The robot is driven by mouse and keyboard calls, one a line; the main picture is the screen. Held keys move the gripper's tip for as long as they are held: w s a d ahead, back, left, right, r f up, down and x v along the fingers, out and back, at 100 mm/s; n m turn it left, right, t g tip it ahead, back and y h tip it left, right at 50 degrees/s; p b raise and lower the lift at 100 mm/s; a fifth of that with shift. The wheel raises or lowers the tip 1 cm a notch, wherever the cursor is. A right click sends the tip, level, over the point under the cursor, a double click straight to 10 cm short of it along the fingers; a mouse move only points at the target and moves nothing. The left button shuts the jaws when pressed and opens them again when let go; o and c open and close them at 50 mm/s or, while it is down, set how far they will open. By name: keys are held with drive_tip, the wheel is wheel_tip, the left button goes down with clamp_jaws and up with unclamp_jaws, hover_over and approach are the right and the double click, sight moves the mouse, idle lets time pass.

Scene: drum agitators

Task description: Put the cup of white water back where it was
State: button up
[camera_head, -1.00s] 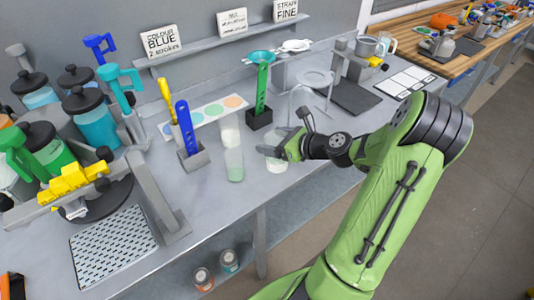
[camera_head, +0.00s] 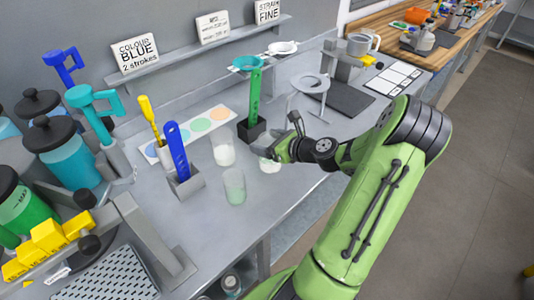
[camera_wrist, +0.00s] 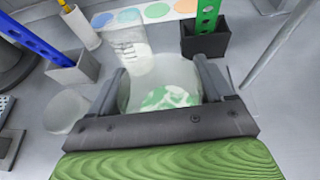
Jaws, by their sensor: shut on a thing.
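A third, pale clear cup (camera_head: 235,190) stands nearer the front edge. Both also show in the wrist view, the second behind (camera_wrist: 130,48) and the third at left (camera_wrist: 66,113).
A dark holder with a green tool (camera_head: 252,130) stands just behind the held cup. A grey holder with a blue tool (camera_head: 186,182) is at left. A colour strip (camera_head: 198,132) lies behind the cups.

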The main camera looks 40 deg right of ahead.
drive_tip(key=shift+f+b, duration=0.35)
drive_tip(key=shift+f, duration=1.1)
